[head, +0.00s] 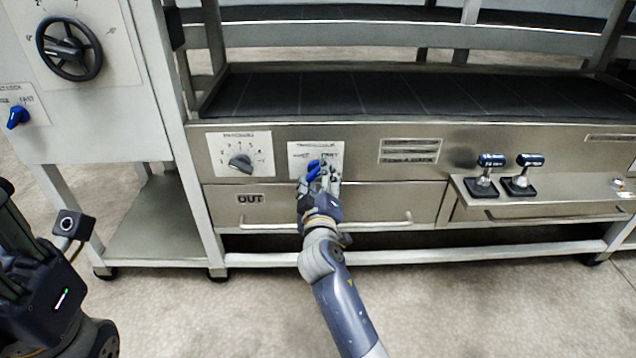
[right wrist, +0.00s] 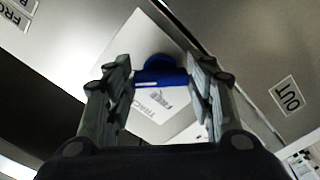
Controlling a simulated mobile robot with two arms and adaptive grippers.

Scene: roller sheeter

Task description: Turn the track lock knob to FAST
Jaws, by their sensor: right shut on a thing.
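The blue track lock knob (head: 313,170) sits on a white label plate (head: 331,148) on the machine's front panel. In the head view my right gripper (head: 320,176) covers much of the knob and the lower part of the plate. In the right wrist view the blue knob (right wrist: 163,72) lies between the two fingers of my right gripper (right wrist: 163,80), which is shut on it. Lettering shows upside down and partly on the plate (right wrist: 145,45). I cannot tell for sure which mark the knob points to. My left gripper does not show.
Another blue knob (head: 18,116) is on the left cabinet below a black handwheel (head: 69,48). A grey dial (head: 240,162) is left of my right gripper. A drawer with a long handle (head: 385,221) lies below. Two levers (head: 490,172) stand on a shelf at right.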

